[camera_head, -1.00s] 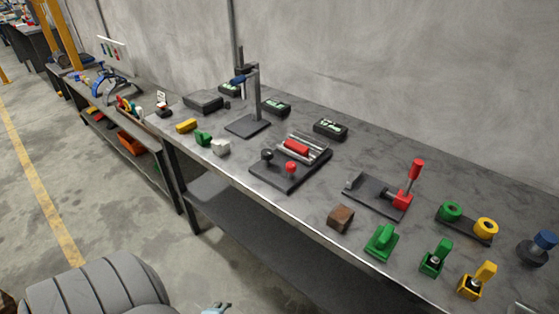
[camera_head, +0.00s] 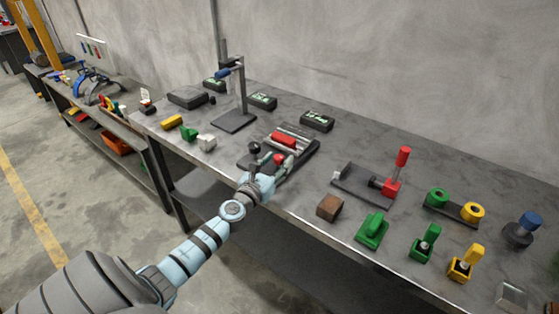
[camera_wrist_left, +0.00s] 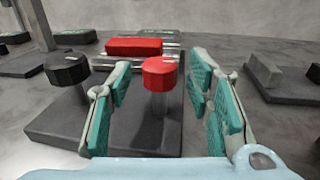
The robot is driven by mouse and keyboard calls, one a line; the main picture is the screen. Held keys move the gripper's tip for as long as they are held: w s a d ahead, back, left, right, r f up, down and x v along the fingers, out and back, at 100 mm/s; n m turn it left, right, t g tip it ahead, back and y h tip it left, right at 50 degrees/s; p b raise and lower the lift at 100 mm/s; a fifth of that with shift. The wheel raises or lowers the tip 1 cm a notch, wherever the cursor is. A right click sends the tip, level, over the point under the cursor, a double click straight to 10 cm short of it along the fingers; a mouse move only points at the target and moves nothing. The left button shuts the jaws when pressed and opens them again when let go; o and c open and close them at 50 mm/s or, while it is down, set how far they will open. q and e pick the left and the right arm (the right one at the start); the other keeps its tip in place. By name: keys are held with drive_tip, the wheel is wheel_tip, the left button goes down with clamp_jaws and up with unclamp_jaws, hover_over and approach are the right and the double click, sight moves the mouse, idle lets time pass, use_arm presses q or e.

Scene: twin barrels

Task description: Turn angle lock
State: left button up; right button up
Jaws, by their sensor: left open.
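A dark fixture (camera_head: 300,150) on the bench carries a red block on metal rails, a black knob (camera_head: 255,147) and a red knob (camera_head: 279,158) on a post. I cannot tell which knob is the angle lock. My left gripper (camera_head: 272,166) reaches over the front edge of the fixture. In the left wrist view, the open teal-padded fingers (camera_wrist_left: 160,97) stand on both sides of the red knob (camera_wrist_left: 159,74), with gaps on each side. The black knob (camera_wrist_left: 67,69) is outside the left finger. The red block (camera_wrist_left: 134,47) lies behind. My right gripper is not in view.
A stand with a blue-tipped arm (camera_head: 240,95) rises behind and left of the fixture. A red-handled clamp (camera_head: 392,185), a brown block (camera_head: 330,208) and green and yellow pieces are to the right. Green and white blocks (camera_head: 206,142) lie left.

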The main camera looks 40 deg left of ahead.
use_arm(q)
drive_tip(key=shift+w+a, duration=0.1)
drive_tip(key=shift+w, duration=0.55)
drive_tip(key=shift+c, duration=0.5)
clamp_jaws()
